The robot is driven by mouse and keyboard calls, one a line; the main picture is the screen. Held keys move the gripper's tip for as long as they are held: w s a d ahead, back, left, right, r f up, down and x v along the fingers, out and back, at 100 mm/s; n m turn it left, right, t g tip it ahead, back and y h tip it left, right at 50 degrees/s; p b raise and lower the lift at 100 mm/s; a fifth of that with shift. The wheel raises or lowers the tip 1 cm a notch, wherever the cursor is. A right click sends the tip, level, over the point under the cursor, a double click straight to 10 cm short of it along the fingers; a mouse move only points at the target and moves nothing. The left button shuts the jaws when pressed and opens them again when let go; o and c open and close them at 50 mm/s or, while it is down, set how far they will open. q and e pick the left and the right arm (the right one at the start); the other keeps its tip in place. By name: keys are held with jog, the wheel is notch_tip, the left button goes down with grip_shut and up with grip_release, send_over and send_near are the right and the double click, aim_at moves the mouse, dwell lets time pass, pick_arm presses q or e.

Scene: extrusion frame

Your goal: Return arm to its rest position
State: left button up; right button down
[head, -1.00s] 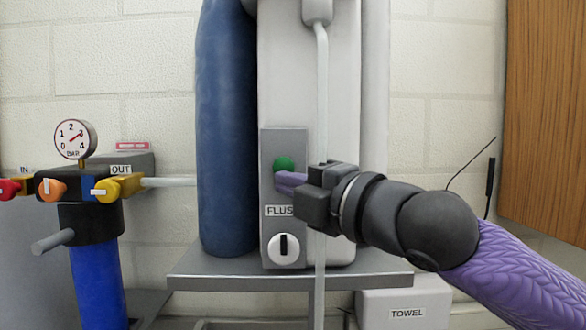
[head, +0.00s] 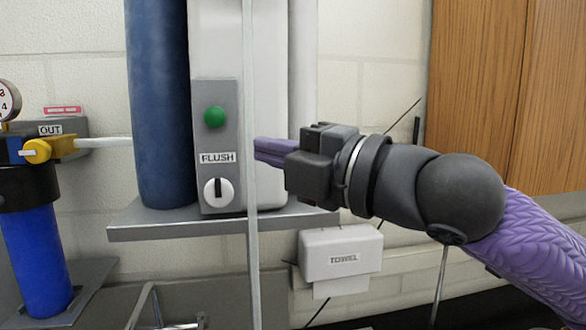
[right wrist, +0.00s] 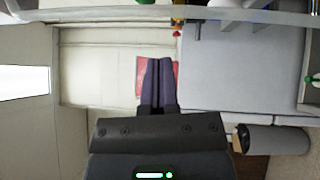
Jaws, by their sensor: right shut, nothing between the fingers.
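My right gripper (head: 270,151) is shut and empty, its purple fingers together and pointing left in the head view. It hovers to the right of the grey control panel (head: 228,184), apart from the green button (head: 214,117). The panel has a FLUSH label and a white knob (head: 218,191) with its black mark upright. In the right wrist view the shut fingers (right wrist: 156,75) show over a red patch on a pale surface, with nothing between them. My left gripper is not in view.
A thin pale vertical tube (head: 251,250) passes close to my fingertips. A grey shelf (head: 160,232) carries the white unit and a blue cylinder (head: 158,100). A TOWEL dispenser (head: 341,257) is below right, and a wooden cabinet (head: 480,90) is at upper right. A blue filter (head: 38,262) stands left.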

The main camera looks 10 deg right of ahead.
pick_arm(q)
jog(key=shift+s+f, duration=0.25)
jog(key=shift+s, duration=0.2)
pick_arm(e)
jog(key=v, duration=0.2)
jog(key=shift+s, duration=0.35)
